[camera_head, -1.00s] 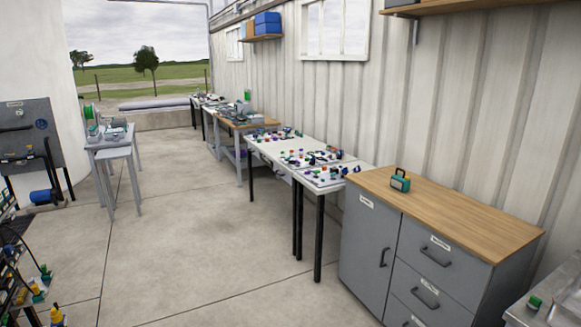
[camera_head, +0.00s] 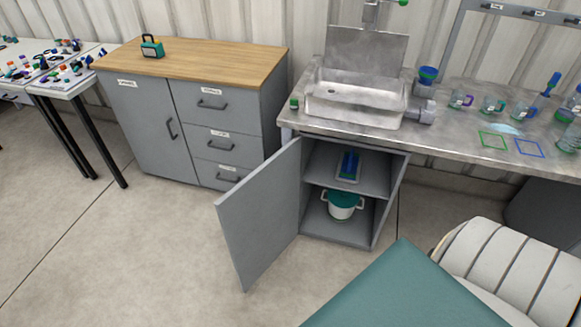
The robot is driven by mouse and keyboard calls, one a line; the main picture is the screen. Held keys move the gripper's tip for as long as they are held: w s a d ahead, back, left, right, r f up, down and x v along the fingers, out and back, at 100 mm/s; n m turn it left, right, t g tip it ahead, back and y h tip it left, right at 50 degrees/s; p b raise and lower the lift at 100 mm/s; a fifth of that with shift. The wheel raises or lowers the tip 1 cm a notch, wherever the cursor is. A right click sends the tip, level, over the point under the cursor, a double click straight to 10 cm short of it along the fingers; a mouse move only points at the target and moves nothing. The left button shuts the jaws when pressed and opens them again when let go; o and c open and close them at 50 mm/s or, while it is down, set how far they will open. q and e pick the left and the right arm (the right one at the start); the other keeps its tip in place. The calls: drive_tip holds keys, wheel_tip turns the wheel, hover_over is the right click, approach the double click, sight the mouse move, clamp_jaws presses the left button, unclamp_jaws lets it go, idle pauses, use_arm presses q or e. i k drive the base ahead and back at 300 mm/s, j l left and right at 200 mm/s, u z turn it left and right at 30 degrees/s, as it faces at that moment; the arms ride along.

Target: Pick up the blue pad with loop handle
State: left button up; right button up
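A small blue item (camera_head: 349,165) with some green and a pale base is on the upper shelf of the open cabinet under the sink. It is too small to tell whether it is a pad with a loop handle. Blue things also show on the steel counter, among them a tall blue-handled item (camera_head: 551,84) at the right, but no loop handle is clear on it. Neither of my grippers is in view.
The cabinet door (camera_head: 262,215) stands open into the floor space. A white pot with teal lid (camera_head: 342,204) is on the lower shelf. The sink (camera_head: 355,95) is above. A teal surface (camera_head: 405,295) and a white ribbed shape (camera_head: 505,265) fill the near right.

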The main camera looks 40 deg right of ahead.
sight(350, 165)
drive_tip(key=i+z, duration=0.1)
drive_tip(key=z, duration=0.35)
drive_tip(key=i+j+z, duration=0.1)
drive_tip(key=z, duration=0.4)
drive_tip(key=i+j+z, duration=0.1)
drive_tip(key=z, duration=0.35)
drive_tip(key=j+z, duration=0.2)
drive_tip(key=z, duration=0.25)
drive_tip(key=i+j+z, duration=0.1)
drive_tip(key=z, duration=0.4)
drive_tip(key=j+z, duration=0.2)
drive_tip(key=j, duration=0.35)
drive_tip(key=j+z, duration=0.2)
drive_tip(key=j, duration=0.4)
drive_tip(key=j+z, duration=0.2)
drive_tip(key=j, duration=0.35)
drive_tip(key=k+j+z, duration=0.2)
drive_tip(key=j, duration=0.35)
drive_tip(key=j+z, duration=0.2)
drive_tip(key=j, duration=0.35)
drive_tip(key=k+j, duration=0.1)
drive_tip(key=j, duration=0.3)
drive_tip(key=k+j, duration=0.15)
drive_tip(key=j, duration=0.25)
